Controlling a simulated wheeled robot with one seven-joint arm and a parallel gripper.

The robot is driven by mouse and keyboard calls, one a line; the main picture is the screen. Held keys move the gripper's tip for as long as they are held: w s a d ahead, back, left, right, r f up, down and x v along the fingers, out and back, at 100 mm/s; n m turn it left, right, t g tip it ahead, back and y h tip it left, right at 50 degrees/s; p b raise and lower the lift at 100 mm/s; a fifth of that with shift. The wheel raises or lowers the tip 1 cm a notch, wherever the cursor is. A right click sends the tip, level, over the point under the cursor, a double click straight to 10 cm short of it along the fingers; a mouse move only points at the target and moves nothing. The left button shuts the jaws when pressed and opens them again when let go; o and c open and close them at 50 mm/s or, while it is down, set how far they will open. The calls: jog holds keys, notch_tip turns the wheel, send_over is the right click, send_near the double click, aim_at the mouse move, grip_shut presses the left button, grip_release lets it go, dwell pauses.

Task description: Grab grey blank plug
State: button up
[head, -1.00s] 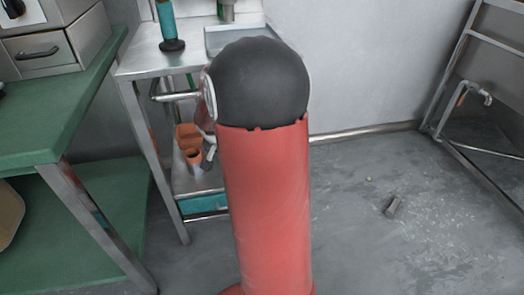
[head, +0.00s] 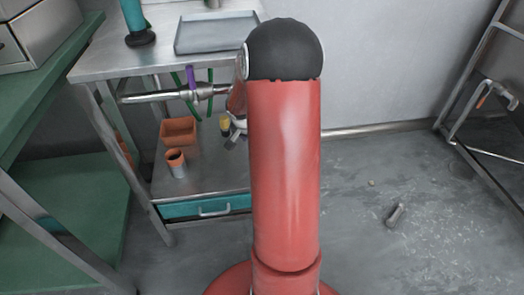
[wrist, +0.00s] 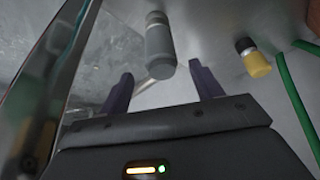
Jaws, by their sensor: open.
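The grey blank plug appears to be the grey cylinder with a darker narrow end (wrist: 159,42) in the upper middle of the wrist view. My gripper (wrist: 160,70) is open, with its two dark purple fingers apart and nothing held against either one. The plug's near end lies in line with the gap between the fingertips. How far it sits beyond them I cannot tell. In the head view I cannot make out this plug; my red arm covers much of that area, and only a small grey part near my wrist shows beside it.
A yellow-and-black cylinder (wrist: 255,62) and green tubes (wrist: 298,105) are right of the fingers. In the head view, a steel cart (head: 92,68) holds a tray (head: 215,34); an orange bin (head: 178,130) and cup (head: 176,162) sit lower. A grey cylinder (head: 395,214) lies on the floor.

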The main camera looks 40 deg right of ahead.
jog(key=x, duration=0.7)
jog(key=shift+a+f+b, duration=0.1)
jog(key=shift+a+b, duration=0.2)
jog(key=shift+b, duration=0.1)
jog(key=c, duration=1.4)
